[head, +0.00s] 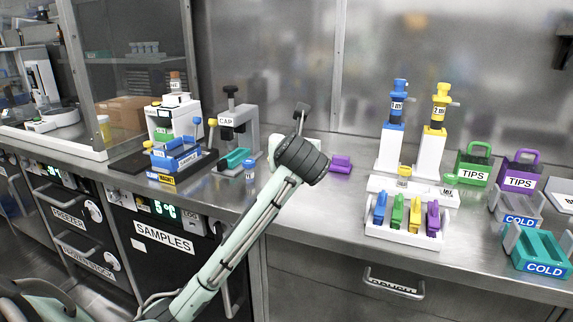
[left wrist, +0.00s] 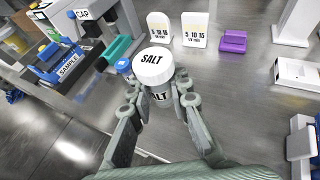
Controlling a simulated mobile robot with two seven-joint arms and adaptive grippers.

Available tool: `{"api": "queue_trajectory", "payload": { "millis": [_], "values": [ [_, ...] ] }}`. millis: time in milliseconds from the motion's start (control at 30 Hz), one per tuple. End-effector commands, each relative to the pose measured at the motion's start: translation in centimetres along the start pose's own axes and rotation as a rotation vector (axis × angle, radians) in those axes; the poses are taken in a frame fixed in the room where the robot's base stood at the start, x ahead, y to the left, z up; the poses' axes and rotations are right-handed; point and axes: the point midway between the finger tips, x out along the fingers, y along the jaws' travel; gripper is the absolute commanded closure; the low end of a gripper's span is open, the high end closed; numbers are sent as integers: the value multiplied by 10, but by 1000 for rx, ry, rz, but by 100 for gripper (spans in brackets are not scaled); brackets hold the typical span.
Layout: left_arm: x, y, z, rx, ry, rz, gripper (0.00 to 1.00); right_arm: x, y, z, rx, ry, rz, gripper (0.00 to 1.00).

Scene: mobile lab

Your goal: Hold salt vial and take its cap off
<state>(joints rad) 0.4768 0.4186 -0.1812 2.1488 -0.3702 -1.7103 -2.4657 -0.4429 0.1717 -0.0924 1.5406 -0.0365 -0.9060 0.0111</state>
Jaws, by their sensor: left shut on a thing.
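The salt vial (left wrist: 157,82) shows in the left wrist view with a white cap (left wrist: 153,66) marked SALT on top and a SALT label on its body. The cap is on the vial. My left gripper (left wrist: 161,97) is shut on the vial's body, one finger on each side, below the cap. In the head view my left arm reaches over the front of the bench, and its dark wrist hides the fingers and the vial. My right gripper is in neither view.
A small blue-capped vial (head: 250,170) stands close by, just left of the salt vial in the wrist view. The CAP press (head: 240,125) and a blue rack (head: 178,157) are left. A purple block (head: 341,163) and pipette stands (head: 432,150) are right.

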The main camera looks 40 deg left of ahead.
Motion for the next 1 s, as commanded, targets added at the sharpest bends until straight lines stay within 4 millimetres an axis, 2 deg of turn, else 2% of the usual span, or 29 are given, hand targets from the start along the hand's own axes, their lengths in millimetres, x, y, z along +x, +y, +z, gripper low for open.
{"api": "queue_trajectory", "payload": {
  "millis": [400,433,567,1000],
  "values": [
    [2,0,4,0,0,-1,100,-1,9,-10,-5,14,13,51],
    [2,0,4,0,0,-1,84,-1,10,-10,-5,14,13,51],
    [2,0,4,0,0,-1,100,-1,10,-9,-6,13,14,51],
    [2,0,3,0,0,-1,100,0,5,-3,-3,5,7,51]
  ]
}}
